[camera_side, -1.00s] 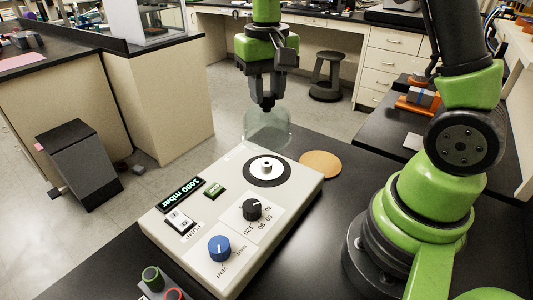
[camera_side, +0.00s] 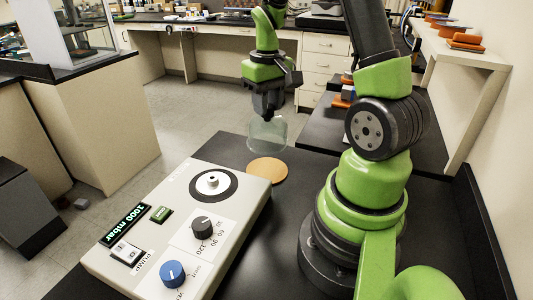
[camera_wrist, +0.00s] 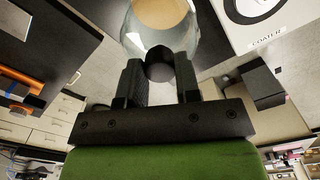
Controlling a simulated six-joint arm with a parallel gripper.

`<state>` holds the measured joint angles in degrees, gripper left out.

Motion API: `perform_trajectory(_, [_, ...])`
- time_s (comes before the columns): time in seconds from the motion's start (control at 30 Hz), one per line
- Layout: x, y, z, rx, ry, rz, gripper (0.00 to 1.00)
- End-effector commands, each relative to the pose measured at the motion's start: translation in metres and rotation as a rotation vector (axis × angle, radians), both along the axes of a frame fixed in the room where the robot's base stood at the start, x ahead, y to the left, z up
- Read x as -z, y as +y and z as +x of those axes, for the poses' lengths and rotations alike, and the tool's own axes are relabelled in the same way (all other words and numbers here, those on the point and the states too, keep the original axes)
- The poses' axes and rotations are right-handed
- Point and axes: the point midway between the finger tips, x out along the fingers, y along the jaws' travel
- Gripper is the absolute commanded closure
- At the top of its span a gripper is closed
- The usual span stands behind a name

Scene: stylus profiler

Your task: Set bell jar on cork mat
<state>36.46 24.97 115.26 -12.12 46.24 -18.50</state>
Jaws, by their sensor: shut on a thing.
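The clear glass bell jar (camera_side: 267,134) hangs upright below my gripper (camera_side: 267,112). My gripper is shut on the jar's dark top knob, which shows between the fingers in the wrist view (camera_wrist: 160,66). The round tan cork mat (camera_side: 267,172) lies flat on the black bench, right of the white instrument. In the side view the jar appears just above and behind the mat, apart from it. In the wrist view the mat (camera_wrist: 160,12) shows through the jar's glass (camera_wrist: 188,40). The exact height of the jar is hard to tell.
The white profiler console (camera_side: 150,225) stands left of the mat, with a round black-ringed plate (camera_side: 213,186) on top, a black knob (camera_side: 202,228) and a blue knob (camera_side: 173,274). Bare black bench (camera_side: 275,225) lies in front of the mat.

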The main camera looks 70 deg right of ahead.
Motion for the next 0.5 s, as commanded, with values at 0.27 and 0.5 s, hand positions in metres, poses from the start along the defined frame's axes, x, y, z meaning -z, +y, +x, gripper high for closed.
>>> perform_trajectory(0.27, [0.040,0.001,0.000,0.000,0.002,0.001,1.00])
perform_trajectory(0.5, [0.075,0.001,0.000,0.001,0.003,0.001,1.00])
